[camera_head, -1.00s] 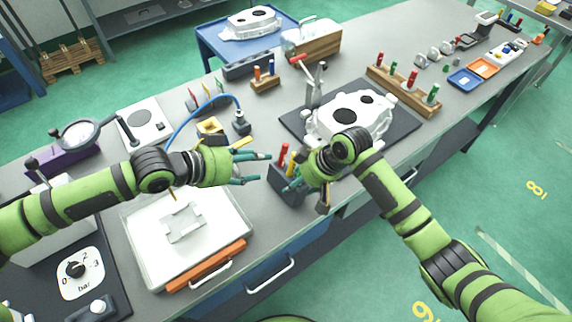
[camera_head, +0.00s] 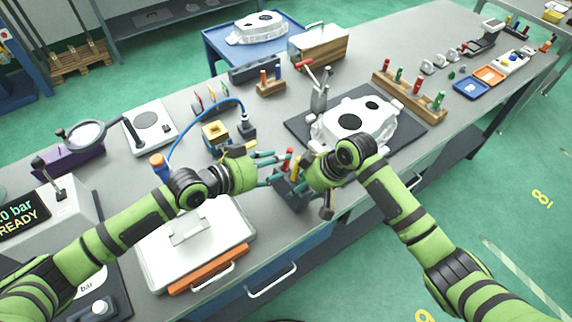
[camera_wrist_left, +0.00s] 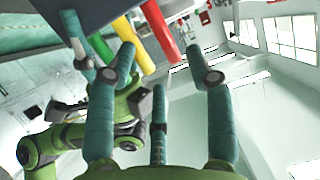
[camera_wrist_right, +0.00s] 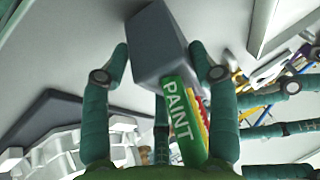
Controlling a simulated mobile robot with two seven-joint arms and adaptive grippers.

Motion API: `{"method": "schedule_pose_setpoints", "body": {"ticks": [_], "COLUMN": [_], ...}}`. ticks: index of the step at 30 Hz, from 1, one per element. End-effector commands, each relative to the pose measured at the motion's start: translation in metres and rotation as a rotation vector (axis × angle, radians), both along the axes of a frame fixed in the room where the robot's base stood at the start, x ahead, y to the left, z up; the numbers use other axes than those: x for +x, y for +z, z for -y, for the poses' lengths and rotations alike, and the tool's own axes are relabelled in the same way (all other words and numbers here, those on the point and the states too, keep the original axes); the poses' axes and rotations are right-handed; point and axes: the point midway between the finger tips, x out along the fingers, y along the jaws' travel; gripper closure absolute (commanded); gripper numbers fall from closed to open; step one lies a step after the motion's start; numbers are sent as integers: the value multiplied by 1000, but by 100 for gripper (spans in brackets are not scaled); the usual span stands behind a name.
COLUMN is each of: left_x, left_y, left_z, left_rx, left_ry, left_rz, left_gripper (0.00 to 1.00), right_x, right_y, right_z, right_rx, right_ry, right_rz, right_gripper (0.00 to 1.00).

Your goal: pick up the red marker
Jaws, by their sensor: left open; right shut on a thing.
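The red marker (camera_head: 288,154) stands in a dark grey marker holder (camera_head: 292,198) near the bench's front edge. In the left wrist view the red marker (camera_wrist_left: 161,30) shows beside a green marker (camera_wrist_left: 144,57) and a yellow marker (camera_wrist_left: 126,29). My left gripper (camera_head: 277,166) is open, with its fingertips close to the markers; in its wrist view the red marker lies ahead, between the fingers, and contact cannot be told. My right gripper (camera_head: 304,182) is shut on the marker holder (camera_wrist_right: 160,45), with fingers on both its sides. A green PAINT marker (camera_wrist_right: 179,118) points toward my right palm.
A white casting (camera_head: 355,122) on a dark mat stands behind my right gripper. A white case (camera_head: 195,245) with an orange front lies below my left arm. A blue cable (camera_head: 195,119) arches behind the left gripper. The two grippers are close together.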

Motion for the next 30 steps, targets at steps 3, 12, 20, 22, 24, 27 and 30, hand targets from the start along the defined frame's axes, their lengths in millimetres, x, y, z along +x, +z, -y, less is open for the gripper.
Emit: {"method": "schedule_pose_setpoints", "body": {"ticks": [3, 12, 20, 22, 24, 27, 30], "left_x": [5, 32, 35, 35, 35, 35, 34], "left_y": [-5, -20, -24, -23, -23, -23, -23], "left_z": [5, 31, 35, 35, 35, 35, 35], "left_rx": [-1, -1, 1, 1, 1, 1, 1], "left_ry": [0, -1, -1, -1, -1, -1, -1], "left_rz": [-2, -1, -2, -2, -2, -2, -2], "left_gripper": [47, 47, 47, 51, 79, 98, 98], "right_x": [-6, -6, -6, -6, -6, -6, -6], "right_y": [-10, -10, -10, -10, -10, -10, -10], "right_z": [4, 4, 4, 4, 4, 4, 4], "right_rx": [-16, -16, -17, -17, -16, -16, -17], "right_ry": [2, 1, 1, 1, 1, 1, 0], "right_rz": [-21, -21, -20, -20, -21, -21, -21], "right_gripper": [76, 76, 76, 76, 76, 76, 76]}}
